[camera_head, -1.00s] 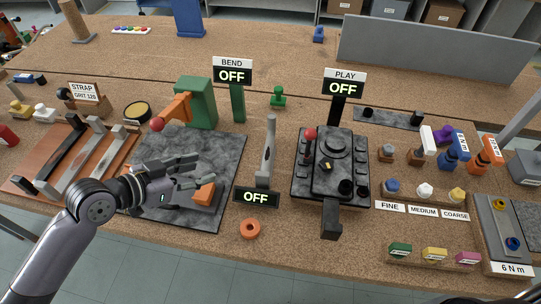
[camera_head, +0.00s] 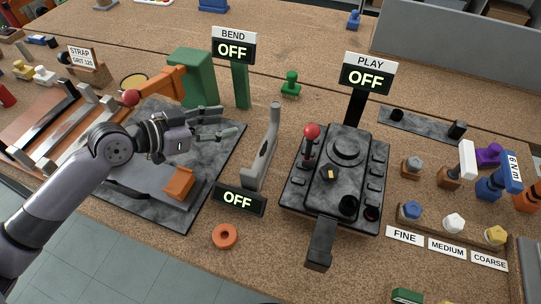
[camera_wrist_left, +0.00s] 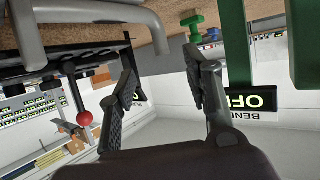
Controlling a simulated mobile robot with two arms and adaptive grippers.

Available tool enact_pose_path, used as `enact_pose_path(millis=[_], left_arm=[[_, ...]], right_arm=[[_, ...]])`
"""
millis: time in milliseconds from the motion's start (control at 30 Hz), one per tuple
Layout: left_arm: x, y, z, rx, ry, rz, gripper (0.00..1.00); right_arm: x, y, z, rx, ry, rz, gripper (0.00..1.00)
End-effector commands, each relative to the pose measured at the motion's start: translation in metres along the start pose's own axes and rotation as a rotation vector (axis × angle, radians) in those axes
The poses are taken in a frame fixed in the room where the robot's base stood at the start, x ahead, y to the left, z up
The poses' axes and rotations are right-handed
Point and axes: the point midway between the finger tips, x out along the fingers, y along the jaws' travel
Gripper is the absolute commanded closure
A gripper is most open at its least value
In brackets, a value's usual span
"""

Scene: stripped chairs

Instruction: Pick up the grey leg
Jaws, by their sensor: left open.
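Several long bars, dark to light grey, lie on a brown tray (camera_head: 18,128) at the left. A separate grey upright piece (camera_head: 262,152) stands at mid-table, right of the dark mat (camera_head: 228,152). I cannot tell for sure which of these is the grey leg. My left gripper (camera_head: 236,120) is open and empty above the back of the mat, its fingers pointing right, left of the upright piece and apart from it. In the left wrist view the open fingers (camera_wrist_left: 165,85) have nothing between them. My right gripper is not in view.
A green post (camera_head: 240,85) with a BEND OFF sign stands behind the gripper, beside a green block (camera_head: 195,78) with an orange arm. An orange block (camera_head: 178,183) is on the mat. A dark control box (camera_head: 338,175) stands at the right.

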Motion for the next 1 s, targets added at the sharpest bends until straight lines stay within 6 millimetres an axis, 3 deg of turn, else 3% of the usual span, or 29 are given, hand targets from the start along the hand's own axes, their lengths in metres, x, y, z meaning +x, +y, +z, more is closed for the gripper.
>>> enact_pose_path(millis=[167,600,1000], left_arm=[[0.021,0.001,-0.004,-0.003,0.004,0.002,0.54],[0.107,0.001,-0.002,-0.002,0.000,0.001,0.54],[0.142,0.002,-0.007,-0.002,0.000,0.002,0.54]], right_arm=[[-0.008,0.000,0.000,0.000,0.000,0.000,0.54],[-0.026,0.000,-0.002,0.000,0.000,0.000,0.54],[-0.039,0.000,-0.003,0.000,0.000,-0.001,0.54]])
